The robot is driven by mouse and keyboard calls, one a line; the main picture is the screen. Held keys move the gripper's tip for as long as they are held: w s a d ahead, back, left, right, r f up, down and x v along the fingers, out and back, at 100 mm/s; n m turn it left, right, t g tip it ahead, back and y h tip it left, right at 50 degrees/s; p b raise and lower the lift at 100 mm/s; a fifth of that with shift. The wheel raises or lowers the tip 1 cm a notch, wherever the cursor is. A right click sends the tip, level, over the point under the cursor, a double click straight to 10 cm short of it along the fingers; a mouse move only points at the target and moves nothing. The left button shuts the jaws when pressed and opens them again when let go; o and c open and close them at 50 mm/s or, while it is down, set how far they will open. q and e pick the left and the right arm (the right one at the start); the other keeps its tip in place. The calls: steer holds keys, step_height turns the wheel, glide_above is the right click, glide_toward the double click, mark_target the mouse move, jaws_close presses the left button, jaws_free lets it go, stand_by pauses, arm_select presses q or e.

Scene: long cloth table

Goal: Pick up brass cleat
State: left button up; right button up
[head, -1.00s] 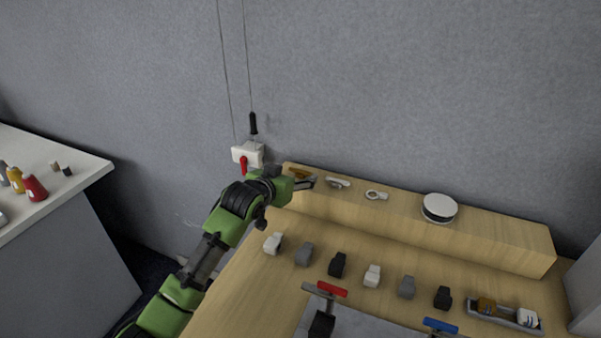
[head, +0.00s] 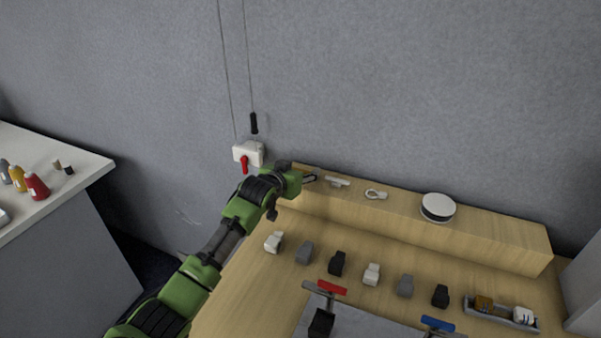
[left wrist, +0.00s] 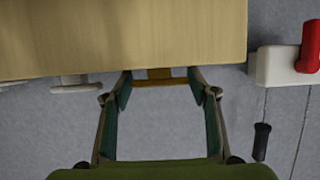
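The brass cleat (left wrist: 160,79) shows in the left wrist view as a brownish-yellow bar at the edge of the wooden ledge. In the head view my left gripper (head: 308,178) is at the left end of the raised ledge (head: 480,235) and hides the cleat. My right gripper is in neither view.
A pale cleat (head: 337,182), a pale looped piece (head: 376,194) and a white round disc (head: 438,207) sit along the ledge. A white wall box (head: 248,153) with a red lever is close behind my gripper. Several small clips line the lower table.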

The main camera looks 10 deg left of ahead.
arm_select(q)
steer(key=c, duration=0.4)
